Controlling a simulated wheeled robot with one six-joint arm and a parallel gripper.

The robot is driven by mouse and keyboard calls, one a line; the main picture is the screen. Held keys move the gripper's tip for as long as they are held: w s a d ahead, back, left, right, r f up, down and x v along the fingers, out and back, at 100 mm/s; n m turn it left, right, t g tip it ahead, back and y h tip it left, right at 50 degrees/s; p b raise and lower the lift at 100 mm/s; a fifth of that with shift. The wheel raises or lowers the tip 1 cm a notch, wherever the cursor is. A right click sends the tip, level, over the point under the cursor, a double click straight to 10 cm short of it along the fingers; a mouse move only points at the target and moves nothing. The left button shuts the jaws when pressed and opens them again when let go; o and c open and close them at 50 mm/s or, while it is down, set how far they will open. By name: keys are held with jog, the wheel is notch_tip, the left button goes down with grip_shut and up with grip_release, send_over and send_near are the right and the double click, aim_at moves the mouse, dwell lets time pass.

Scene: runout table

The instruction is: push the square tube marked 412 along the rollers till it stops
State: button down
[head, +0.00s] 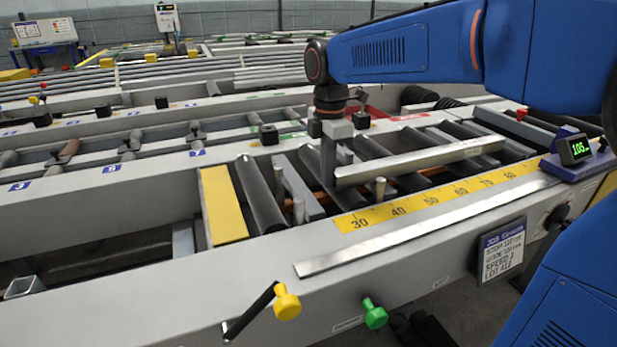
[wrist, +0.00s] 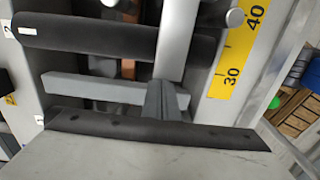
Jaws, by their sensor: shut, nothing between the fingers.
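A bright metal tube (head: 420,162) lies lengthwise across the dark rollers beside the yellow scale; no number on it can be read. In the wrist view the tube (wrist: 178,40) runs up and out of the top of the picture. My gripper (head: 331,178) is shut and empty, pointing down at the tube's left end. In the wrist view my gripper (wrist: 166,100) is in line with the tube's near end, covering part of it; whether they touch is unclear. The tube's far end lies over the rollers toward the right, short of the purple-based display.
The yellow scale (head: 400,208) runs along the near rail. Short upright pins (head: 379,189) stand beside the tube. A purple-based display reading 105 (head: 575,150) sits on the rail at the right. A placard (head: 502,250), yellow knob (head: 287,302) and green knob (head: 374,314) are on the front.

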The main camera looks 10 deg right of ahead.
aim_at(383, 160)
jog(key=w+d, duration=0.1)
jog(key=d, duration=0.4)
jog(key=w+d, duration=0.2)
jog(key=d, duration=0.3)
jog(key=w+d, duration=0.1)
jog(key=d, duration=0.4)
jog(key=shift+w+d, duration=0.1)
jog(key=shift+w, duration=0.1)
jog(key=shift+d, duration=0.1)
